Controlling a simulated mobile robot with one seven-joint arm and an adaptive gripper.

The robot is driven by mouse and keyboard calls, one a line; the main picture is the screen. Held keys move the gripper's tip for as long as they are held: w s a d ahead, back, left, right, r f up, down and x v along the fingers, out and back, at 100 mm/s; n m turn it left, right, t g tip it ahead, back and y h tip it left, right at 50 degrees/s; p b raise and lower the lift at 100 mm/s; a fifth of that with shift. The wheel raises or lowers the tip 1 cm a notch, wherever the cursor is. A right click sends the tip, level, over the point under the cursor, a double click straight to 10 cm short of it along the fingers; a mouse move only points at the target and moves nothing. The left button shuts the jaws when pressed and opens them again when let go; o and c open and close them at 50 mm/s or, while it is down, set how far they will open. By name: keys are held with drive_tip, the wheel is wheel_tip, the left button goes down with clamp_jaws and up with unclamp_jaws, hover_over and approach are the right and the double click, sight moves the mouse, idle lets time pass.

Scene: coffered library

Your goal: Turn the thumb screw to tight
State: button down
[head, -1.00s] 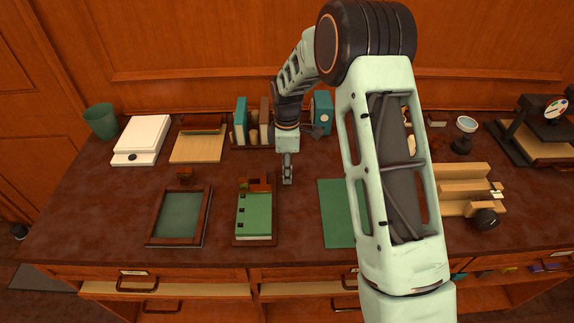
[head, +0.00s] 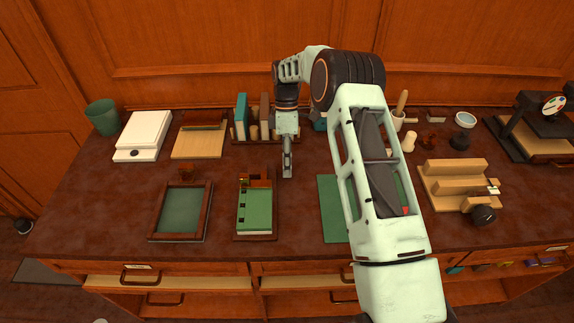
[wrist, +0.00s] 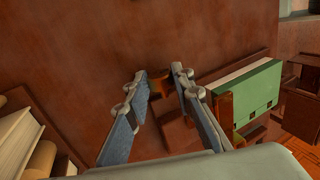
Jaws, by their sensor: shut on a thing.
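A wooden holder (head: 274,205) with a green book block (head: 255,212) lies at the middle of the table. A small brass-coloured part (head: 244,182) shows at its back left corner; it may be the thumb screw, but is too small to tell. My gripper (head: 287,172) points down just behind and right of the holder. In the wrist view my gripper (wrist: 160,76) has its fingertips around a small brownish thing (wrist: 157,86), mostly hidden, which I cannot name for certain. The green book block (wrist: 248,92) is to the right of the fingers there, apart from them.
A wooden frame (head: 207,213) lies left of the holder, and a green mat (head: 330,205) lies to its right, partly behind my arm. Upright books (head: 241,115) stand behind. A wooden vise (head: 455,190) with a black knob (head: 483,215) is at the right.

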idle(0.3)
drive_tip(key=c, duration=1.7)
unclamp_jaws()
drive_tip(key=shift+o, duration=0.2)
drive_tip(key=v, duration=1.2)
